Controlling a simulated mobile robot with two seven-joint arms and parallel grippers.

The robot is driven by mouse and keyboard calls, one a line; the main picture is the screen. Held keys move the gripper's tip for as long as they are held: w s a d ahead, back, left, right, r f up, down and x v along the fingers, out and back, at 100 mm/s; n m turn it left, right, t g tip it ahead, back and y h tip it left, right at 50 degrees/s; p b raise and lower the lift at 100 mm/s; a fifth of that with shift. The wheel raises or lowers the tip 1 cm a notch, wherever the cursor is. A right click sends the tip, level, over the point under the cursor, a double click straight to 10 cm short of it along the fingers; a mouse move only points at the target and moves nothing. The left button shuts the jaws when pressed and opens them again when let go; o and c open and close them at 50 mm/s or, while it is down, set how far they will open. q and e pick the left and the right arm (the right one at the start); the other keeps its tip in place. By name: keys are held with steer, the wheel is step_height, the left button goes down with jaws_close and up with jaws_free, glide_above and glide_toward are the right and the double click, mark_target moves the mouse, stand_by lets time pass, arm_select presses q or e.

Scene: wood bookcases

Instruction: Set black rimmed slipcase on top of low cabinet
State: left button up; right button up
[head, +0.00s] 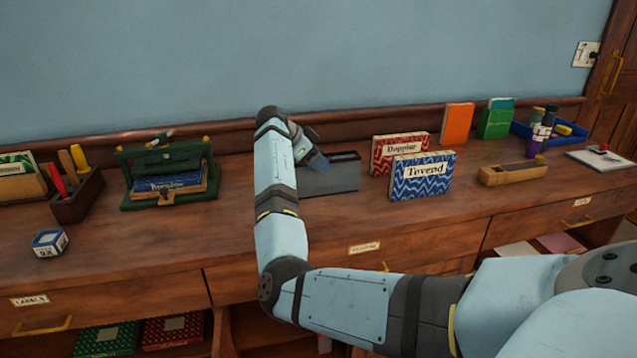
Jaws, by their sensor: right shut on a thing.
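The black rimmed slipcase (337,179) is a grey box with a dark rim around its open top. It is upright at the middle of the wooden low cabinet's top (240,240). My right gripper (318,163) is shut on the slipcase at its left end, partly hidden by my own wrist. The slipcase's base appears at the level of the cabinet top, but I cannot tell whether it touches. My arm hides its left side. My left gripper is not in view.
Red (399,152) and blue (421,176) boxes stand close to the right of the slipcase. A wooden tray (513,173) lies farther right. A green stand (168,172) and a brown tool holder (78,197) are at the left.

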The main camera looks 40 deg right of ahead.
mark_target(317, 178)
steer(key=shift+f+b, duration=0.5)
steer(key=shift+f, duration=2.6)
steer(key=o, duration=1.2)
steer(key=shift+o, duration=0.2)
steer(key=shift+r, duration=0.15)
steer(key=shift+w+a+r, duration=0.15)
steer(key=shift+a+r, duration=0.05)
steer(key=shift+r, duration=0.05)
steer(key=p+v, duration=0.1)
steer(key=v, duration=1)
steer(key=shift+a+p, duration=0.2)
steer(key=shift+p, duration=0.15)
steer(key=shift+r, duration=0.1)
